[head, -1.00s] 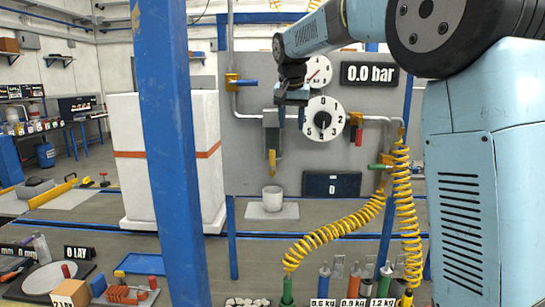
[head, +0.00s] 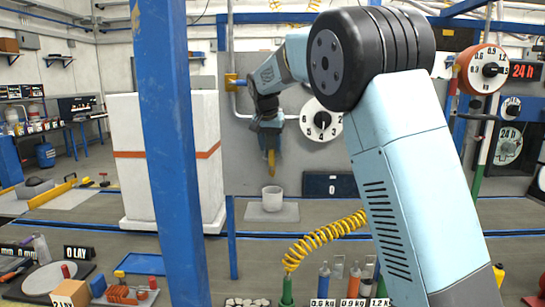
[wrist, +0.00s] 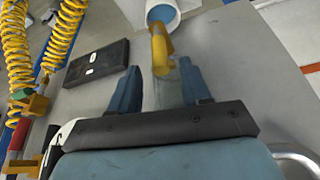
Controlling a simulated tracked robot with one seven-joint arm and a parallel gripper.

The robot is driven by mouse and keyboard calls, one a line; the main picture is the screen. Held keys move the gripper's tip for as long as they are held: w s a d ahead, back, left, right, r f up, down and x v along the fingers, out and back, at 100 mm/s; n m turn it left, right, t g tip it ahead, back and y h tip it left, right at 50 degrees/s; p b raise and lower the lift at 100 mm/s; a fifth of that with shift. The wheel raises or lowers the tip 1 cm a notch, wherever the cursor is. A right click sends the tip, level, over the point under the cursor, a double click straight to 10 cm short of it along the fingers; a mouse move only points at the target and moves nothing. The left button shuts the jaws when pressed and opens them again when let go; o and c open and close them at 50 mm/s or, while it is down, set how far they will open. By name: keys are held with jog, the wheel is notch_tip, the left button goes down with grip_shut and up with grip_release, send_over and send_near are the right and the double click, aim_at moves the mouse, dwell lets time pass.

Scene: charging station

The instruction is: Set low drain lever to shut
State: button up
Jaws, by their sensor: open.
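No label marks the low drain lever, so I cannot tell which handle it is. A green-handled valve (wrist: 22,93) and a red-handled valve (wrist: 20,137) show at the left edge of the wrist view. In the head view my arm hides both. A blue-handled valve (head: 236,81) is at the upper left of the panel. My gripper (head: 268,143) is in front of the panel, at the dispenser with a yellow spout (head: 271,163). In the wrist view my gripper (wrist: 160,88) is open, and the yellow spout (wrist: 161,50) shows between and beyond its fingers. Contact is unclear.
A white cup (head: 272,197) stands below the spout. A dark display (head: 328,185) is to its right. A yellow coiled hose (head: 325,238) hangs in front of the panel. A blue post (head: 170,150) stands close at the left.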

aim_at(271, 149)
jog(key=shift+x, duration=2.5)
grip_shut()
jog(key=shift+d, duration=0.15)
jog(key=shift+a, duration=0.2)
